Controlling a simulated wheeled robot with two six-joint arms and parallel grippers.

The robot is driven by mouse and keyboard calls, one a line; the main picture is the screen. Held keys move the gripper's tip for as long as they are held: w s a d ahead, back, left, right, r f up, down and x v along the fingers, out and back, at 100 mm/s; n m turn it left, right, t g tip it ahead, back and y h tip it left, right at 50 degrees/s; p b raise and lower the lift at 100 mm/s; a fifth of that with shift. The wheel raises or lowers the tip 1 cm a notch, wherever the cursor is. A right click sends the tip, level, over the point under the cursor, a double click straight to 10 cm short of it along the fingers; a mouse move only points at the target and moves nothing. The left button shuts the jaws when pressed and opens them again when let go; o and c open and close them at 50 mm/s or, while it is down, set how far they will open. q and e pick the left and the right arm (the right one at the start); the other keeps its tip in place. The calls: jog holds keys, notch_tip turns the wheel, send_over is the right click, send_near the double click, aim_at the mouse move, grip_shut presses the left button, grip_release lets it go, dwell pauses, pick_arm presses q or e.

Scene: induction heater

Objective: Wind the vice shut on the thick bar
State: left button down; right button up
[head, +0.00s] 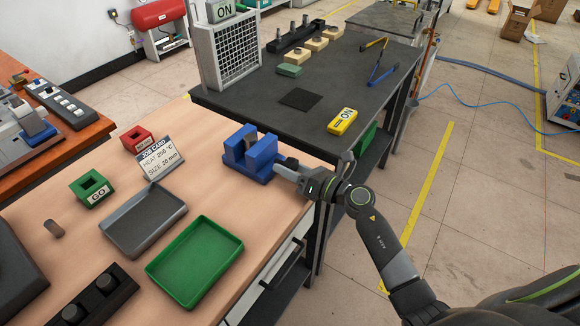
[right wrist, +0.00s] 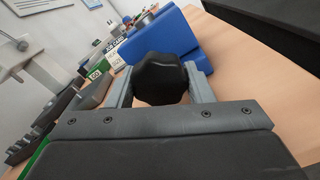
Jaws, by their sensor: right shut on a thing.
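The blue vice (head: 262,160) stands on the wooden bench near its right edge, with its jaws upright; it also shows in the right wrist view (right wrist: 185,35). My right gripper (head: 284,168) is at the vice's right side. In the right wrist view its two grey fingers are shut on a black knob (right wrist: 160,78), the vice's handle. The gripper hides the knob in the head view. A short brownish bar (head: 54,229) lies on the bench at the left. My left gripper is out of view.
A green tray (head: 233,246) and a grey tray (head: 113,225) lie in front of the vice. A job card (head: 160,160) reads 250 °C and 20 mm. A dark holder (head: 115,291) is nearest. A dark table (head: 300,110) stands behind.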

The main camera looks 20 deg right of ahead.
jog(key=o, duration=1)
jog(key=shift+b+v, duration=2.3)
jog(key=shift+v, duration=6.45)
jog(key=shift+f, duration=0.15)
